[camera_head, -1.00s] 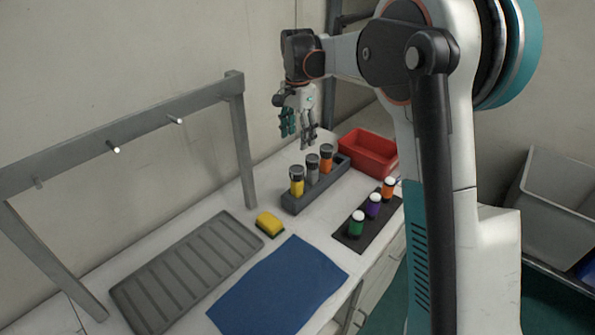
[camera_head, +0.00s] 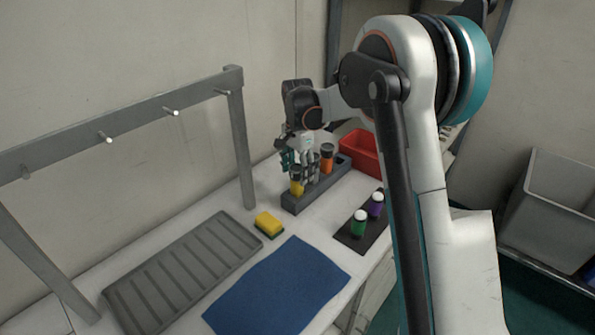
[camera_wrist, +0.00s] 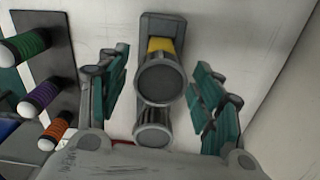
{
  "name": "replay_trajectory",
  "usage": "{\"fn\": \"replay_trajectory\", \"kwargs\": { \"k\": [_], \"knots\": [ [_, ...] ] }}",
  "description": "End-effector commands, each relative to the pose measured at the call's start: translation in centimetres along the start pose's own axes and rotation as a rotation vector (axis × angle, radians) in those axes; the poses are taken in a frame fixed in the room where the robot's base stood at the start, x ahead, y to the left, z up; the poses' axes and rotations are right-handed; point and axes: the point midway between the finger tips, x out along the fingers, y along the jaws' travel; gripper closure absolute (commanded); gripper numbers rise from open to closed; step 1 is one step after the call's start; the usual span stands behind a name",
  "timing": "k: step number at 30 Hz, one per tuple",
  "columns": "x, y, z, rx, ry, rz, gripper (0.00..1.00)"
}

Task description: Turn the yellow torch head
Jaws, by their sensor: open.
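The yellow torch (camera_head: 296,186) stands upright in the near end of a dark grey holder (camera_head: 322,189). A grey torch (camera_head: 313,170) and an orange torch (camera_head: 327,160) stand behind it in the same holder. My gripper (camera_head: 299,160) is open and points down over the yellow torch, and it partly hides the torch's head. In the wrist view, the round dark head of the yellow torch (camera_wrist: 161,80) lies between the spread teal fingers of my gripper (camera_wrist: 158,98), with space on both sides. A second torch head (camera_wrist: 153,128) shows below it.
A red bin (camera_head: 361,150) is behind. A yellow sponge (camera_head: 269,223), blue cloth (camera_head: 277,287), ribbed grey tray (camera_head: 183,270) and grey peg rail (camera_head: 130,122) lie nearer and left.

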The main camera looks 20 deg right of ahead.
Motion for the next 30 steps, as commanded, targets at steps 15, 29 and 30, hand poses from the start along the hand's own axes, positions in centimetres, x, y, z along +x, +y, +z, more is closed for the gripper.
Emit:
{"fn": "replay_trajectory", "kwargs": {
  "k": [15,29,30],
  "knots": [
    [0.0,-0.01,0.0,0.0,0.0,0.0,0.85],
    [-0.06,-0.06,-0.01,-0.119,0.0,0.0,0.85],
    [-0.07,-0.07,-0.01,-0.146,0.0,0.0,0.85]
  ]
}}
